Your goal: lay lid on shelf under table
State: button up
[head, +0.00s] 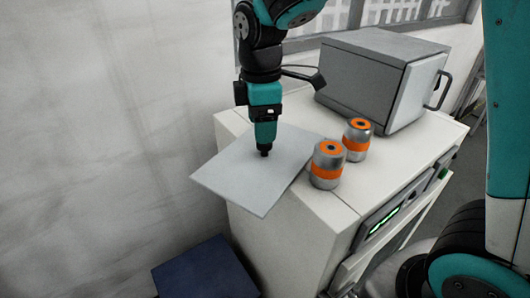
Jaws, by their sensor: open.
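A flat, light-grey square plate (245,178), the only thing here that looks like the lid, lies at the left of a white cabinet-like table (310,222). Its left and front corners stick out past the table's edge. My gripper (264,153) points straight down over the middle of the plate, its tip at or just above the surface. It is open; the small fingers are hard to make out, and I cannot tell whether they touch the plate. No shelf under the table shows clearly from this angle.
Two silver canisters with orange bands (328,165) (357,139) stand right of the plate. A grey box-shaped oven (365,85) with a handled door stands behind them. A dark blue flat-topped object (205,272) is low at the left, below the plate. A pale wall rises at left.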

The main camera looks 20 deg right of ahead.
aim_at(264, 150)
jog(key=f, duration=0.1)
jog(key=f+p, duration=0.1)
jog(key=f, duration=0.3)
jog(key=shift+d+f+p, duration=0.1)
jog(key=shift+d+p, duration=0.2)
jog(key=shift+p, duration=0.05)
jog(key=shift+c, duration=0.5)
grip_shut()
